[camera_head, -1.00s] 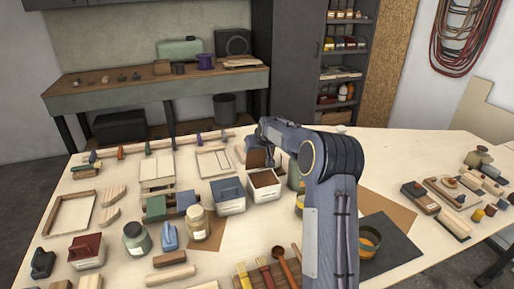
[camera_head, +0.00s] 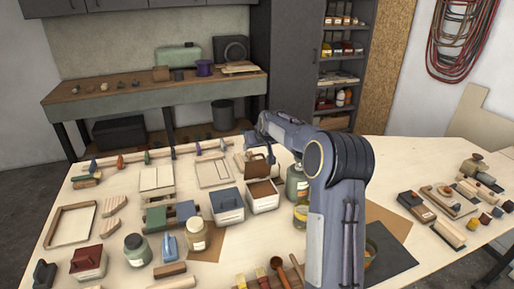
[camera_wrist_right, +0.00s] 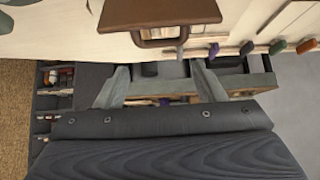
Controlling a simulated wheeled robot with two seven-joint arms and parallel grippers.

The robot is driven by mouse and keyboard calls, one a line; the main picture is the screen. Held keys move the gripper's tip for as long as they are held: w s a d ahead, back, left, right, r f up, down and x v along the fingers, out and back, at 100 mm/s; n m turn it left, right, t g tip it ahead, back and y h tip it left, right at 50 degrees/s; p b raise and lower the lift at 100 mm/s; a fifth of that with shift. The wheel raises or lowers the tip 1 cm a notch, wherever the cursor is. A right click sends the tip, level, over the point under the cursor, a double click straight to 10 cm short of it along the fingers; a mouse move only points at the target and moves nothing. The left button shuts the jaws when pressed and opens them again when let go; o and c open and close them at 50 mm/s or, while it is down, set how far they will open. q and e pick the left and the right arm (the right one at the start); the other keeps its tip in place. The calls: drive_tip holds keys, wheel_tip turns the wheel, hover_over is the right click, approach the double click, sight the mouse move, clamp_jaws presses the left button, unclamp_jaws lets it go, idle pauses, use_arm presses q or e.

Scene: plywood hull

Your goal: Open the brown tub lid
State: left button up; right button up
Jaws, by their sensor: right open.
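The brown tub (camera_head: 263,203) is a white box in the middle of the table in the head view. Its brown lid (camera_head: 258,168) stands raised at the tub's far side, and the brown inside of the tub shows. The right wrist view shows the lid (camera_wrist_right: 160,12) with its loop handle (camera_wrist_right: 162,42) at the top. My right gripper (camera_head: 265,150) is just beyond the raised lid. Its fingers (camera_wrist_right: 163,80) are apart with nothing between them, and the handle lies clear of them. My left gripper is not in view.
A blue-lidded tub (camera_head: 227,206) stands close left of the brown tub. A green jar (camera_head: 296,182) stands close right, partly behind my arm. A red-lidded tub (camera_head: 88,263) is at the front left. Several small tools lie along the table's far edge.

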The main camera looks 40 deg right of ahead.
drive_tip(key=shift+s+a+r+p, duration=0.1)
drive_tip(key=shift+s+r+p, duration=0.1)
drive_tip(key=shift+r, duration=0.3)
drive_tip(key=shift+s+r+p, duration=0.1)
drive_tip(key=shift+r+p, duration=0.05)
drive_tip(key=shift+r, duration=0.35)
drive_tip(key=b+v, duration=0.2)
drive_tip(key=v, duration=0.5)
drive_tip(key=shift+s+r, duration=0.25)
drive_tip(key=shift+a, duration=0.1)
drive_tip(key=shift+c, duration=0.4)
